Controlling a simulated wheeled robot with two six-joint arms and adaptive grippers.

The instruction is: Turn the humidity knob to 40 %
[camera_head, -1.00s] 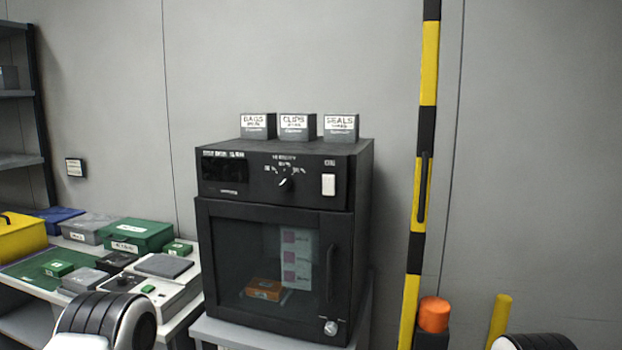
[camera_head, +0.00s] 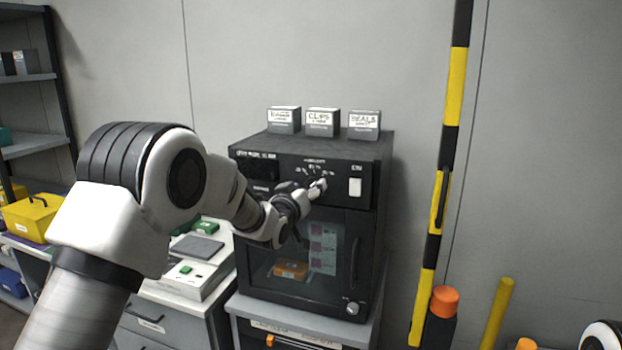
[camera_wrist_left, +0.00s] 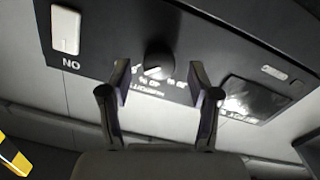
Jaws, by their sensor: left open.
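The dark humidity knob (camera_wrist_left: 158,62) shows in the left wrist view on the black front panel (camera_wrist_left: 215,45) of the cabinet, with a pale pointer line and upside-down percent marks around it. The marks are too small to read surely. My left gripper (camera_wrist_left: 159,78) is open and empty, one finger on each side of the knob in that view. I cannot tell whether the fingers touch it. In the head view my left gripper (camera_head: 317,188) is at the cabinet's panel and hides the knob. My right gripper is out of view.
A white switch (camera_head: 355,187) sits right of the knob on the panel. Boxes marked bags (camera_head: 284,120), clips (camera_head: 322,122) and seals (camera_head: 364,125) stand on the cabinet. A striped pole (camera_head: 453,90) stands to its right. A bench with boxes lies left.

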